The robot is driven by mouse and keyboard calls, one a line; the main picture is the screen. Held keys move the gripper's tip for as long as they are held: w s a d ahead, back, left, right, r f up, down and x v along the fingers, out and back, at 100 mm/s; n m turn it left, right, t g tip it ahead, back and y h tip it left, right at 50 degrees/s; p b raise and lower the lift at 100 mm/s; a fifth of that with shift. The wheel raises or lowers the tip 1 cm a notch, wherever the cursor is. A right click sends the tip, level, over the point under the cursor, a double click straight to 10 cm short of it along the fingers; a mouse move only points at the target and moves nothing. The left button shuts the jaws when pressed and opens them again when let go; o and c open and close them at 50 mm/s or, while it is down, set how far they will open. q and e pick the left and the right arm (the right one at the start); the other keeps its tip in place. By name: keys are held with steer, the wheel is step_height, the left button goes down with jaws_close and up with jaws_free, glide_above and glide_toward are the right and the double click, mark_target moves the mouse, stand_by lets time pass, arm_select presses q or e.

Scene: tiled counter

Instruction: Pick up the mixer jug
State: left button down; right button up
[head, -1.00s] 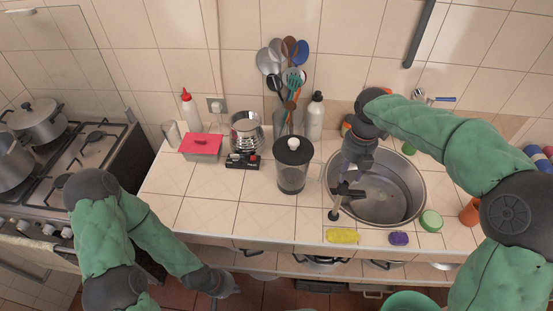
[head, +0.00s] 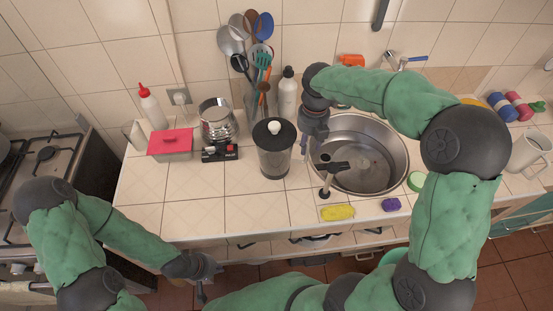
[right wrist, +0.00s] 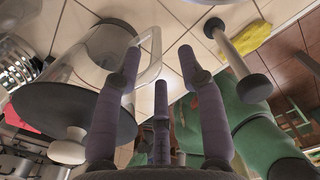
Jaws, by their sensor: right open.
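The mixer jug (head: 274,160), clear with a black lid and white knob, stands upright on the counter left of the sink. In the right wrist view the jug (right wrist: 110,45) fills the left side, its clear handle (right wrist: 155,45) near my fingertips. My right gripper (head: 306,148) is just right of the jug. Its dark fingers (right wrist: 160,65) are spread and open in the right wrist view, with the handle near the gap between them; contact is unclear. My left gripper (head: 205,284) hangs low before the counter, apart from the jug; its fingers are too small to judge.
A dark-topped rod (head: 326,180) stands at the sink's (head: 402,150) left edge. A yellow sponge (head: 337,213) lies at the counter's front edge. The counter's front left is clear.

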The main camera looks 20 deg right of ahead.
mark_target(306, 161)
steer(key=f, duration=0.2)
steer(key=f+b, duration=0.1)
steer(key=f, duration=0.1)
steer(key=shift+w+f, duration=0.2)
steer(key=shift+f, duration=0.2)
steer(key=shift+c, duration=0.3)
jaws_close()
steer(key=shift+r, duration=0.1)
steer(key=shift+r, duration=0.15)
